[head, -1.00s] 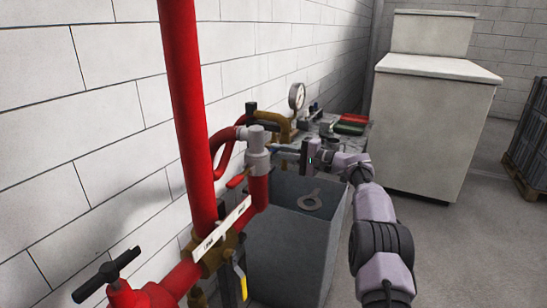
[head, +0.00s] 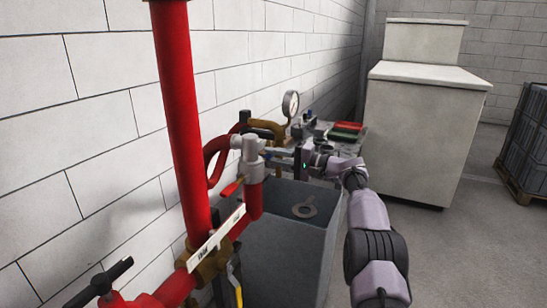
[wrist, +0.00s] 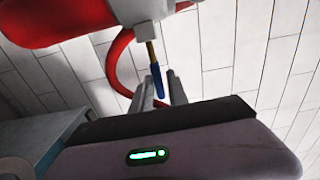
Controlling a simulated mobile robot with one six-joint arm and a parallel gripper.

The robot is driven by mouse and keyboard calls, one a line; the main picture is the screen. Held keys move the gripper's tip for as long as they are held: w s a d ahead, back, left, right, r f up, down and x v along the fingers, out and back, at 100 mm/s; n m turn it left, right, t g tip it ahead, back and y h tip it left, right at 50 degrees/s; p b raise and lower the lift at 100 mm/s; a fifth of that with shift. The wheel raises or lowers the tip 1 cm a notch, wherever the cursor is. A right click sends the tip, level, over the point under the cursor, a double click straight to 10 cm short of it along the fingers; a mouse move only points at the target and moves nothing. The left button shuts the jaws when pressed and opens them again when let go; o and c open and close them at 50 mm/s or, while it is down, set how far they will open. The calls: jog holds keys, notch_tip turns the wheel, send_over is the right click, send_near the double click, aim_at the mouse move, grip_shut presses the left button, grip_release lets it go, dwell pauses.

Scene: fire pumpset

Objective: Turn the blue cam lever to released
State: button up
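The blue cam lever (wrist: 158,83) hangs on a brass-coloured stem from the pale coupling in the wrist view. In the head view I cannot make it out; the coupling (head: 248,153) seems to hide it. My gripper (head: 268,153) reaches in from the right, its fingertips close beside the coupling. In the wrist view my gripper (wrist: 161,84) has its two grey fingers apart, with the blue lever showing between them. I cannot tell whether either finger touches it. A red lever (head: 231,188) sticks out on the near side of the coupling.
A red standpipe (head: 182,110) and a labelled valve strip (head: 216,233) stand left. A red hose (head: 212,158) curves behind the coupling. An open grey bin (head: 285,240) is below my gripper. A gauge (head: 290,104) and bench are behind.

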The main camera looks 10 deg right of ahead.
jog(key=p+v, duration=0.2)
jog(key=v, duration=1.5)
jog(key=shift+s+d, duration=0.2)
jog(key=s+a+r+n+g+h, duration=0.1)
jog(key=s+a+r+g+h, duration=0.15)
jog(key=s+a, duration=0.5)
jog(key=s+a+r+g+h, duration=0.2)
jog(key=s+a+r+g, duration=0.15)
jog(key=a, duration=0.75)
jog(key=s+a+f+h, duration=0.1)
jog(key=s+f+h, duration=0.1)
jog(key=s, duration=0.8)
jog(key=s+a+f+n+h, duration=0.1)
jog(key=s+f+h, duration=0.2)
jog(key=s, duration=0.8)
jog(key=s+a+f+n+h, duration=0.1)
jog(key=s+f, duration=0.3)
jog(key=s, duration=0.6)
jog(key=shift+s+a+f+t+h, duration=0.15)
jog(key=shift+s+f+t+h, duration=0.2)
jog(key=shift+h, duration=0.5)
